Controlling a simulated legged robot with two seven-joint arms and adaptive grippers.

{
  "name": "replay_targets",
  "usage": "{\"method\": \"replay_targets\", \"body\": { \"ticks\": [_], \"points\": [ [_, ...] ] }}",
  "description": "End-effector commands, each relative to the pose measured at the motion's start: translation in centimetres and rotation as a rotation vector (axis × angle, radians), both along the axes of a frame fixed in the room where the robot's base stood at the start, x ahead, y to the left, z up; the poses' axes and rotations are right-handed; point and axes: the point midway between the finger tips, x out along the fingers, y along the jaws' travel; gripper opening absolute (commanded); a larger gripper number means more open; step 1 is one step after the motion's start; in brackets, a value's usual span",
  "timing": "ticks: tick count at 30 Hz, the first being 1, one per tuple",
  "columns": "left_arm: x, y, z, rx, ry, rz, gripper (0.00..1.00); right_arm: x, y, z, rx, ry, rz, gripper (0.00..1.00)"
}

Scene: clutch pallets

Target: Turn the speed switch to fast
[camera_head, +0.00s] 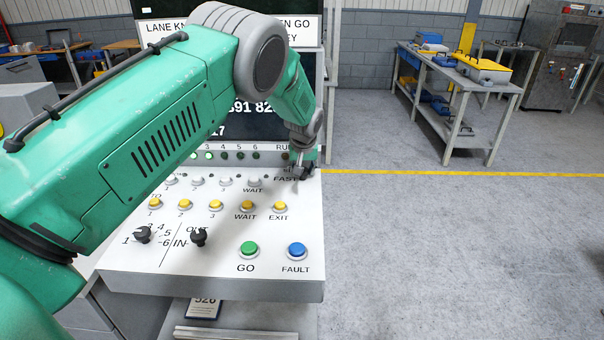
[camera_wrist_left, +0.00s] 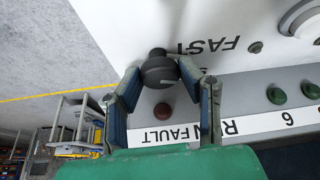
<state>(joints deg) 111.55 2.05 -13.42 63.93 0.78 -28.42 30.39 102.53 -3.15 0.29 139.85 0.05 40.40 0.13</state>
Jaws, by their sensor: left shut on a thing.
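The speed switch is a dark round knob (camera_wrist_left: 158,68) on the pale console panel, beside the upside-down FAST label (camera_wrist_left: 208,46) in the wrist view. My left gripper (camera_wrist_left: 160,72) has its two fingers around the knob, one on each side, and is shut on it. In the head view my left arm crosses from the left, and the left gripper (camera_head: 303,168) is at the panel's upper right corner, by the FAST label (camera_head: 286,178). The gripper mostly hides the knob there, and I cannot tell its exact setting. My right gripper is not in view.
The console (camera_head: 215,285) carries a green GO button (camera_head: 249,249), a blue FAULT button (camera_head: 297,250), yellow buttons and two black knobs. A screen and lamps stand behind it, partly hidden by my arm. The floor to the right is open, with a workbench (camera_head: 455,75) far back.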

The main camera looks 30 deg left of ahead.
Motion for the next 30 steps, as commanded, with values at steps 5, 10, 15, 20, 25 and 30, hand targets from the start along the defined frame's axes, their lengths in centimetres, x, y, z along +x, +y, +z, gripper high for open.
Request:
{"method": "replay_targets", "body": {
  "ticks": [5,10,15,20,25,30],
  "points": [
    [0.1,0.0,-0.4,0.005,-0.002,0.167,0.04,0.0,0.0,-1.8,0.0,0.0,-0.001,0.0],
    [0.2,-0.1,-0.4,0.0,-0.005,0.325,0.04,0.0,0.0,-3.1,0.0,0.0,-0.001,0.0],
    [0.2,-0.2,-0.4,-0.001,-0.004,0.466,0.04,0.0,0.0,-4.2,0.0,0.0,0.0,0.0],
    [0.2,-0.2,-0.3,-0.002,-0.003,0.576,0.04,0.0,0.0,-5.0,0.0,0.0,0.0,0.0],
    [0.2,-0.2,-0.2,-0.003,-0.002,0.656,0.03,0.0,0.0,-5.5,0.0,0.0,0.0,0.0],
    [0.2,-0.3,-0.1,-0.005,-0.002,0.703,0.03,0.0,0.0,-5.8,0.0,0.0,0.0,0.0]
  ]
}}
